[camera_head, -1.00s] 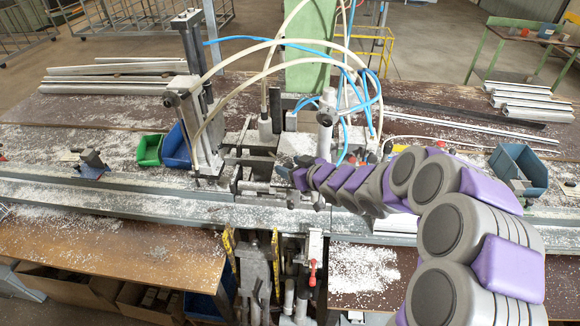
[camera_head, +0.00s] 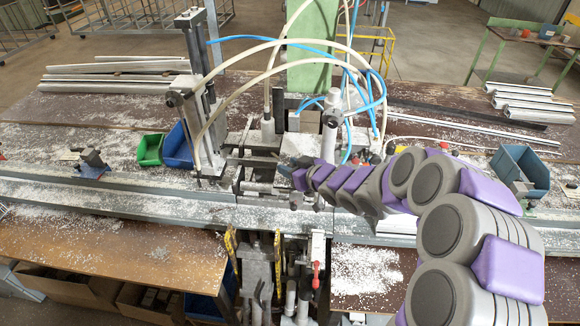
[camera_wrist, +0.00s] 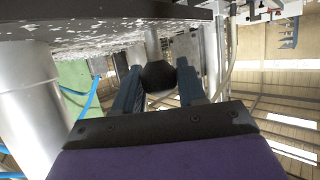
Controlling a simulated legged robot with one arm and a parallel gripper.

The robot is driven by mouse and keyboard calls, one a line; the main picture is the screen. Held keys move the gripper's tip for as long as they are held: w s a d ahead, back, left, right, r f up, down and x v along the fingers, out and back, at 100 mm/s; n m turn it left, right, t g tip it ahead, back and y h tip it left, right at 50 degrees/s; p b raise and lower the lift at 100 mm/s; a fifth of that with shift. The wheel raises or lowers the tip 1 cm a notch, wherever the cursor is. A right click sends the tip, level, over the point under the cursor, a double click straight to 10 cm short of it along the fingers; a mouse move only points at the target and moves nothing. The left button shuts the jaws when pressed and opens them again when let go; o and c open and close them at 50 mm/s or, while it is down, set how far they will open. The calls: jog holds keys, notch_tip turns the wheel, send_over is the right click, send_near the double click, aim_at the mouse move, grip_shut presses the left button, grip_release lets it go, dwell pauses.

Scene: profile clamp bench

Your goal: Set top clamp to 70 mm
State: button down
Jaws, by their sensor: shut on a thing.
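My gripper (camera_head: 287,175) reaches in from the right to the clamp machine at the middle of the bench. In the wrist view its two blue-grey fingers (camera_wrist: 159,82) are shut on a dark rounded knob (camera_wrist: 158,74). The knob is hidden by my gripper and the machine parts in the head view. The upright clamp post (camera_head: 192,80) and a silver clamp cylinder (camera_head: 328,112) stand beyond my gripper. I cannot tell any clamp setting in millimetres.
Pale hoses (camera_head: 262,44) and blue hoses (camera_head: 362,95) arch over the machine. Green (camera_head: 150,149) and blue (camera_head: 178,147) bins stand left, and a blue-grey bin (camera_head: 519,170) right. Metal profiles (camera_head: 120,78) lie at the back left. White chips litter the bench.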

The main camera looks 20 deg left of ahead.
notch_tip(320, 180, up, 4)
jog(key=p, duration=0.4)
jog(key=shift+f, duration=0.25)
jog(key=c, duration=1)
grip_release()
jog(key=shift+d+r, duration=0.15)
jog(key=shift+o, duration=1.3)
jog(key=shift+s+d, duration=0.1)
jog(key=shift+d, duration=0.15)
jog(key=shift+a, duration=0.1)
